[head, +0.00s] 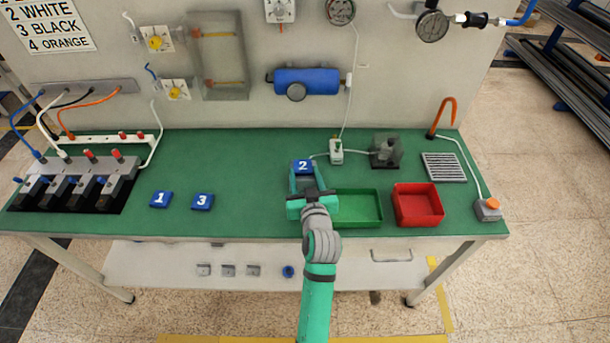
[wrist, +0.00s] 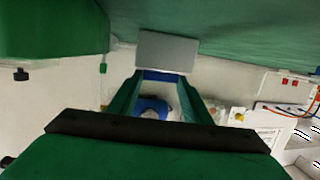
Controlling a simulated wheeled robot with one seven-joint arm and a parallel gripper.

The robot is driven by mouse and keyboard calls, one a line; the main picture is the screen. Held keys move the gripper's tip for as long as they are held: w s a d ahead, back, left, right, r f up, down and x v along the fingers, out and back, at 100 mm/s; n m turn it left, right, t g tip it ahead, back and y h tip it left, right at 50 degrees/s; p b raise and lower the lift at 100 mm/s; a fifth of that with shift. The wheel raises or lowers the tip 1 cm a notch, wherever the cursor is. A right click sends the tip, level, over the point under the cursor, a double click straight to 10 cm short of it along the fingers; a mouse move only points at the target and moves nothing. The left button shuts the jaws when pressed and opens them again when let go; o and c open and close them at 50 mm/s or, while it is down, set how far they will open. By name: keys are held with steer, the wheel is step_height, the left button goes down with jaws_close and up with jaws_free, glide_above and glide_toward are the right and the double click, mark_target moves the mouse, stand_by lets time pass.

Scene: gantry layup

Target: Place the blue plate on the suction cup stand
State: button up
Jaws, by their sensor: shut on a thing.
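A blue plate marked 2 (head: 303,166) is between the fingertips of my gripper (head: 303,173), which is shut on it over the green bench, left of the green tray. In the wrist view a blue strip (wrist: 163,76) shows between the fingers with a grey rectangular face (wrist: 168,49) beside it; it appears to be the held plate. Blue plates marked 1 (head: 161,199) and 3 (head: 202,201) lie on the bench to the left. A small grey stand on a dark square base (head: 387,151), right of and behind my gripper, appears to be the suction cup stand. I cannot tell the held plate's exact height.
A green tray (head: 358,194) and a red tray (head: 417,188) stand at the front right. A white fitting with a hose (head: 336,152) stands between my gripper and the grey stand. A grey grille (head: 444,167) lies farther right. The bench centre-left is clear.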

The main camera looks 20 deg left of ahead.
steer(key=o, duration=1.1)
steer(key=shift+f, duration=0.1)
steer(key=v, duration=1.2)
steer(key=shift+d, duration=0.1)
